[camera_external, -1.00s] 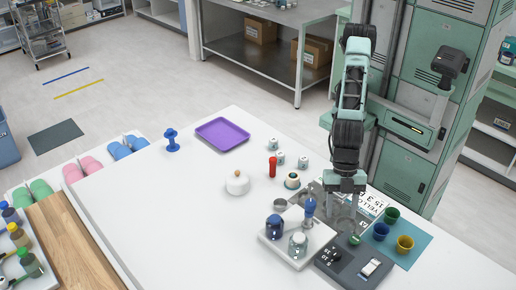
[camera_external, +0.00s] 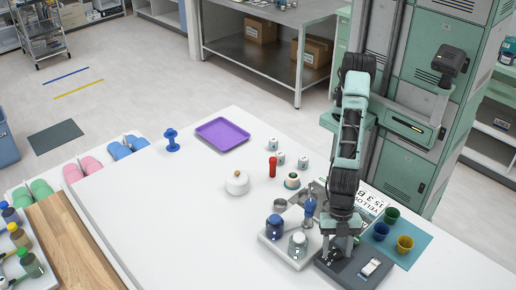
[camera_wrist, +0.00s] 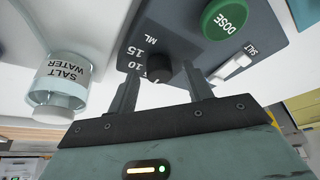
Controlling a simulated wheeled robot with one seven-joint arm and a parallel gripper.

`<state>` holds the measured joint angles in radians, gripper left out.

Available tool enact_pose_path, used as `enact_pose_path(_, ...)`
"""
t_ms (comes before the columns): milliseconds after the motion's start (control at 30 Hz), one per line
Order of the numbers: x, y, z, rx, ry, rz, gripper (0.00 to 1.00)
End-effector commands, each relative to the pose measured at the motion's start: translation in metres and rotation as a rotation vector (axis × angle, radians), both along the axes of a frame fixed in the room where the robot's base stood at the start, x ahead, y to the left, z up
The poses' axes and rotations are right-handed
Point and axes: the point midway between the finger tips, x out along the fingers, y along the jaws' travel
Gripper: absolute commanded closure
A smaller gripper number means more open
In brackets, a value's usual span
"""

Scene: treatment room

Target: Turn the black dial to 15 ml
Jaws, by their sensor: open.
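The black dial (camera_wrist: 158,68) sits on the dark grey panel (camera_wrist: 178,35) in the wrist view. The marks "15", "10" and "ML" are printed beside it; its pointer setting cannot be made out. My gripper (camera_wrist: 161,84) is open, with one finger on each side of the dial and no clear contact. In the external view my gripper (camera_external: 341,249) is low over the left part of the panel (camera_external: 340,277) and hides the dial.
On the panel are a green DOSE button (camera_wrist: 224,17) and a white slider (camera_wrist: 232,68) marked SALT. A salt water jar (camera_wrist: 60,88) stands close by on a white tray. Blue (camera_external: 381,231) and yellow (camera_external: 404,245) cups stand right of my gripper.

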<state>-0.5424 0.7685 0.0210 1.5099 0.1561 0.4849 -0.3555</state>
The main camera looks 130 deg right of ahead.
Motion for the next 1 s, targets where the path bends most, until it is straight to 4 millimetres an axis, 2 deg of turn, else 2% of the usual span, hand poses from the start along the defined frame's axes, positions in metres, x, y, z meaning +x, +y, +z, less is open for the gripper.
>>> enact_pose_path(67,0.0,0.0,0.0001,0.0,0.0,0.0,0.5)
enact_pose_path(200,-0.0001,-0.0001,0.0001,0.0,0.0,0.0,0.89)
enact_pose_path(233,0.0,-0.0002,0.0001,0.0,0.0,0.0,0.94)
enact_pose_path(667,-0.0008,0.0009,0.0016,-0.001,0.0,-0.067,0.94)
enact_pose_path(1000,-0.0021,0.0033,0.0029,-0.002,-0.001,-0.323,0.94)
